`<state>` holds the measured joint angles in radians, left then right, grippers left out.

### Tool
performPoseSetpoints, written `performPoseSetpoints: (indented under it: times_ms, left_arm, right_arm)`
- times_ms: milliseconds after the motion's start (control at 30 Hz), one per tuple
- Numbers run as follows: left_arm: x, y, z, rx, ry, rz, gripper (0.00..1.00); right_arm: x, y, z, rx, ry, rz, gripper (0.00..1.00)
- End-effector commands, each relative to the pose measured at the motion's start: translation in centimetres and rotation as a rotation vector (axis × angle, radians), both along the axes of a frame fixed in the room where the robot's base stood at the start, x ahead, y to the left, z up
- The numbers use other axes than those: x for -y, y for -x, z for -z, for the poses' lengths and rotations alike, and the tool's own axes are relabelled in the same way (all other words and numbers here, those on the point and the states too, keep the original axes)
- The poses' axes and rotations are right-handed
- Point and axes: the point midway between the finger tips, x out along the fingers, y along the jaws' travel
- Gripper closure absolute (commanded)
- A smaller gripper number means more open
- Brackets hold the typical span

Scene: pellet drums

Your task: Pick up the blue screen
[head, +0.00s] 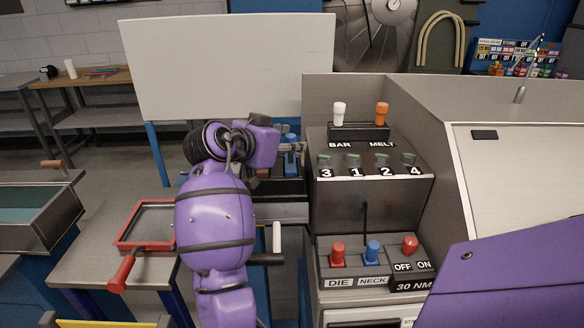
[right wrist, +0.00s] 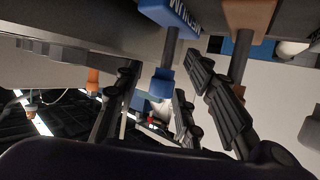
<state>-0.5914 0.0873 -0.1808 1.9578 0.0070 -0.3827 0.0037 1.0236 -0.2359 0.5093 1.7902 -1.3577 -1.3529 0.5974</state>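A blue block with partly readable upside-down lettering (right wrist: 168,14) hangs at the top of the right wrist view. A grey rod joins it to a blue handle-like part (right wrist: 164,84); I take this to be the blue screen, though its mesh cannot be made out. My right gripper (right wrist: 165,105) is open, with its dark fingers on either side of the blue part. I cannot tell whether they touch it. In the head view my right gripper (head: 291,158) is by a blue piece (head: 290,139), mostly hidden behind my purple wrist. My left gripper is not in view.
A red-framed screen (head: 126,243) lies on the left bench. A copper-coloured piece on a rod (right wrist: 250,17) hangs close to my right fingers. The machine's control panel (head: 370,193) stands just right of my arm. A large white board (head: 230,60) is behind.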

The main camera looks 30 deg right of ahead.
Motion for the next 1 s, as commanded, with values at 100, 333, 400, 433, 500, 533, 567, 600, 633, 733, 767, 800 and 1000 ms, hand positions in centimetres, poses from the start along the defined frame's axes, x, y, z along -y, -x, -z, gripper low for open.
performPoseSetpoints:
  times_ms: [100,333,400,433,500,533,567,600,633,733,767,800,1000]
  left_arm:
    - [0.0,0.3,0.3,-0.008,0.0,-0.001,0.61]
    - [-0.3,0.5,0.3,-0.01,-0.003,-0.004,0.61]
    - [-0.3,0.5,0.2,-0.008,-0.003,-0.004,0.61]
    - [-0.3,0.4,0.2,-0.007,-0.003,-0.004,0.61]
    - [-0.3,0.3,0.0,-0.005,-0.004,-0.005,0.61]
    - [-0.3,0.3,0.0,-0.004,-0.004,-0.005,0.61]
    - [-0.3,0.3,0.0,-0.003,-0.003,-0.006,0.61]
    - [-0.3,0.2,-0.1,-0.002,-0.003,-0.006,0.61]
    - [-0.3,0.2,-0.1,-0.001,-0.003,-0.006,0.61]
    - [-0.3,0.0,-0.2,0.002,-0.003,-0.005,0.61]
    - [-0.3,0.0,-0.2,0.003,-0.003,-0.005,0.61]
    - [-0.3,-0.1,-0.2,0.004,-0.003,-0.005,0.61]
    - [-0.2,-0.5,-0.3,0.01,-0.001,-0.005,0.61]
  right_arm:
    - [0.0,0.0,0.1,-0.001,0.0,0.0,0.63]
    - [-0.1,0.0,0.1,-0.001,0.0,0.0,0.9]
    - [-0.1,0.0,0.1,-0.001,0.0,0.0,0.99]
    - [-0.1,0.0,0.1,-0.001,0.0,0.0,1.0]
    - [-0.1,0.0,0.1,-0.001,0.0,0.0,1.0]
    - [-0.1,0.0,0.1,-0.001,0.0,0.0,1.0]
    - [0.0,0.0,0.1,-0.001,0.0,0.0,1.0]
    - [0.0,0.0,0.1,-0.001,0.0,0.0,1.0]
    - [-0.1,0.0,0.0,0.001,0.002,-0.001,1.0]
    - [-0.1,0.0,0.0,0.001,0.002,-0.001,1.0]
    - [-0.1,0.0,0.0,0.001,0.002,-0.001,1.0]
    - [-0.1,0.0,0.0,0.001,0.002,-0.001,1.0]
    - [-0.1,-0.1,-1.9,0.007,0.003,-0.001,1.0]
